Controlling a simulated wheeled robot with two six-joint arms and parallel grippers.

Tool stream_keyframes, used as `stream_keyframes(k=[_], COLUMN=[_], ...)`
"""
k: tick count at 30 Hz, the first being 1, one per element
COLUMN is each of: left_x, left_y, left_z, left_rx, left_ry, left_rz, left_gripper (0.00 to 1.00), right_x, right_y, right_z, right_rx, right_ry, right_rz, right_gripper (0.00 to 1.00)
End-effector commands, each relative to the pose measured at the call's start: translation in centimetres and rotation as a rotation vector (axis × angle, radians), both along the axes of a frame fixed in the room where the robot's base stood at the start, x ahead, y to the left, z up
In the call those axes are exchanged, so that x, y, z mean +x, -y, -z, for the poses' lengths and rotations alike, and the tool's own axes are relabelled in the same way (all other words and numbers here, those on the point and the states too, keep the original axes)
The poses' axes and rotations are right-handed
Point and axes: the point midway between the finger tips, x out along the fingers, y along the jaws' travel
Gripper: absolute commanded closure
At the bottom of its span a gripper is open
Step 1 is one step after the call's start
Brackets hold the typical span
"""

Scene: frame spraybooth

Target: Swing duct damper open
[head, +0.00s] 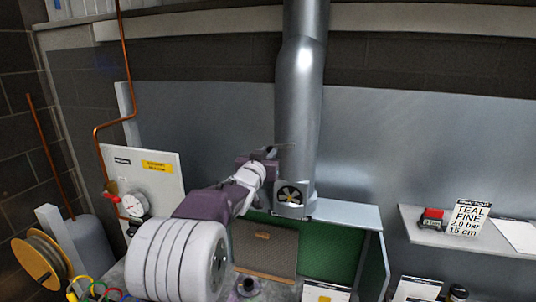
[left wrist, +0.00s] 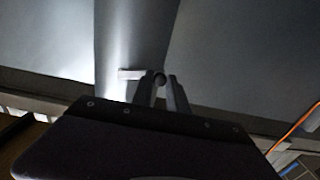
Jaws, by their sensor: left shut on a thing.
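The silver duct (head: 300,100) runs down the back wall to a square fan housing (head: 290,197). My left gripper (head: 270,152) is at the duct's left side, above the fan housing. In the left wrist view the damper lever (left wrist: 130,73) is a short pale bar in front of the duct (left wrist: 125,45), lying crosswise to it. My left gripper (left wrist: 160,83) is shut on the lever's rounded end. In the head view the lever is too small and too covered by the gripper to make out. My right gripper is not in view.
Below the duct is a green-lined booth (head: 325,240) with a brown panel (head: 265,248). A gauge (head: 135,204) and copper pipe (head: 128,70) are at left.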

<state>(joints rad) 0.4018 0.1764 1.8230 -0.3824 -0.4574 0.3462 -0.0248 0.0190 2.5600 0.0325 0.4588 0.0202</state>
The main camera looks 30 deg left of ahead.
Motion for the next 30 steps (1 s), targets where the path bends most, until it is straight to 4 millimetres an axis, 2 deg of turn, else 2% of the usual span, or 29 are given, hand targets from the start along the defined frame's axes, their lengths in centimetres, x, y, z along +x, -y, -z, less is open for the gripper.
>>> stream_keyframes(k=[11,30], left_x=[0.1,0.6], left_y=[0.2,2.5], left_z=[0.9,4.2], left_rx=[-0.107,-0.676], left_ry=[0.027,0.163], left_rz=[0.001,0.002], left_gripper=[1.0,1.0], right_x=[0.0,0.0], right_y=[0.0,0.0], right_z=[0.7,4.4], right_rx=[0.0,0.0], right_ry=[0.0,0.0], right_rz=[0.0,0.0], right_gripper=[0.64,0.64])
